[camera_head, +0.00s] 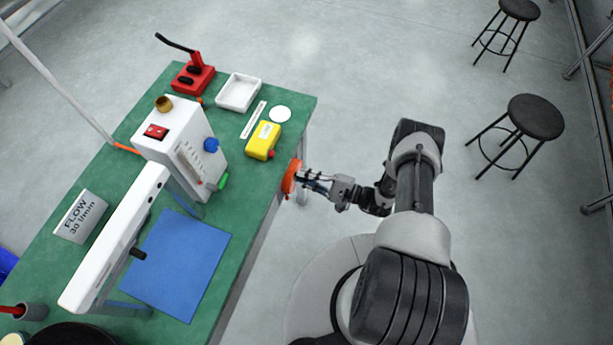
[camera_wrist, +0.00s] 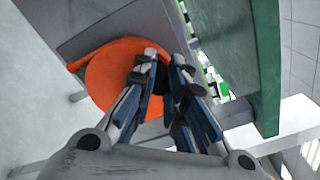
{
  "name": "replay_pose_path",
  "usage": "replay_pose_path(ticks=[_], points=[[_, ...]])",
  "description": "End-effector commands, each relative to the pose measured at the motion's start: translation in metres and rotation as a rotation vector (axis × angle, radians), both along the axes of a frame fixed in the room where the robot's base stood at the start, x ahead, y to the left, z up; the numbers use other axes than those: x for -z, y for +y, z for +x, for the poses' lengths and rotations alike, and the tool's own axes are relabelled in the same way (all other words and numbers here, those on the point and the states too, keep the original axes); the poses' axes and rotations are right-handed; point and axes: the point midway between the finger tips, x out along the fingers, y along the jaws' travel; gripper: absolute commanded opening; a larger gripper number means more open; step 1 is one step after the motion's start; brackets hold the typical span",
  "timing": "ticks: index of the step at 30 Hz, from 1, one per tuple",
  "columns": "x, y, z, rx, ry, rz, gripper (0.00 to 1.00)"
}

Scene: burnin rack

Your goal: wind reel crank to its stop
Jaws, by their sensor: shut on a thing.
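The orange reel (camera_head: 291,178) is mounted at the right edge of the green bench, seen nearly edge-on in the head view. In the wrist view the orange reel (camera_wrist: 110,75) shows as a round disc against a grey panel. My gripper (camera_head: 306,181) reaches it from the right. In the wrist view my gripper (camera_wrist: 165,75) is in front of the disc, its fingers closed around a small dark part, which looks like the crank handle. The fingers hide most of that handle and part of the disc, so the crank's angle cannot be told.
The green bench (camera_head: 255,200) carries a white instrument (camera_head: 180,150), a yellow box (camera_head: 262,141), a white tray (camera_head: 238,92), a red lever device (camera_head: 193,78) and a blue mat (camera_head: 175,262). Two black stools (camera_head: 535,117) stand on the right. The floor between is clear.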

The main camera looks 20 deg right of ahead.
Motion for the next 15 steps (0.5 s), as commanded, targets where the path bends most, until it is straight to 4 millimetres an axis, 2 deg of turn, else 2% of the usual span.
replay_pose_path(ticks=[15], points=[[0.009, 0.011, -0.015, -0.002, -0.335, -0.238, 0.00]])
